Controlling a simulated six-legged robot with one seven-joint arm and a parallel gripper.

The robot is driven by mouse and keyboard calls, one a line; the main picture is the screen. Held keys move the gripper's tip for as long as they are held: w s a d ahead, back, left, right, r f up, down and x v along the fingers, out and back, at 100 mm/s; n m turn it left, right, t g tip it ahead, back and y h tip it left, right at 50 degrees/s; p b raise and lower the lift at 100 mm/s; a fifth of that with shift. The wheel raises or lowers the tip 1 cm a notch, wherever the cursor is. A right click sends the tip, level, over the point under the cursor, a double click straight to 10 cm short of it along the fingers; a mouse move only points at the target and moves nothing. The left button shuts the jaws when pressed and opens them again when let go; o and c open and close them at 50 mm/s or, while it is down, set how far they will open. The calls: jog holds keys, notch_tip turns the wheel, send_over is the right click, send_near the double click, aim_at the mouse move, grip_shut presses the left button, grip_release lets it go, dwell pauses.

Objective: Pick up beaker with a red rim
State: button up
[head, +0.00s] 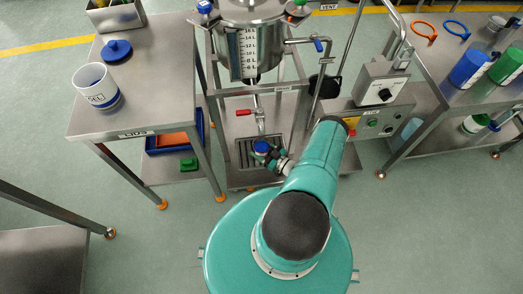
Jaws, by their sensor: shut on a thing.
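I see no clear beaker with a red rim. An orange-red ring (425,31) shows on the right bench, and I cannot tell whether it is a beaker's rim. My gripper (272,156) is in front of the steel tank's stand, above a grated tray (246,154). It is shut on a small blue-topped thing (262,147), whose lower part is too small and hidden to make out. The fingers are partly hidden by my arm.
A steel tank (250,22) with a red-handled tap (245,112) stands ahead. A control box (380,88) is right of it. Blue and green bottles (468,69) stand on the right bench.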

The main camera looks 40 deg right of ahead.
aim_at(268, 150)
jog(key=shift+r, duration=0.15)
jog(key=shift+r, duration=0.5)
notch_tip(268, 150, up, 2)
jog(key=shift+r, duration=0.1)
jog(key=shift+s+d, duration=0.15)
jog(key=shift+s, duration=0.5)
jog(key=s+d, duration=0.3)
jog(key=s, duration=1.3)
jog(key=shift+s, duration=0.25)
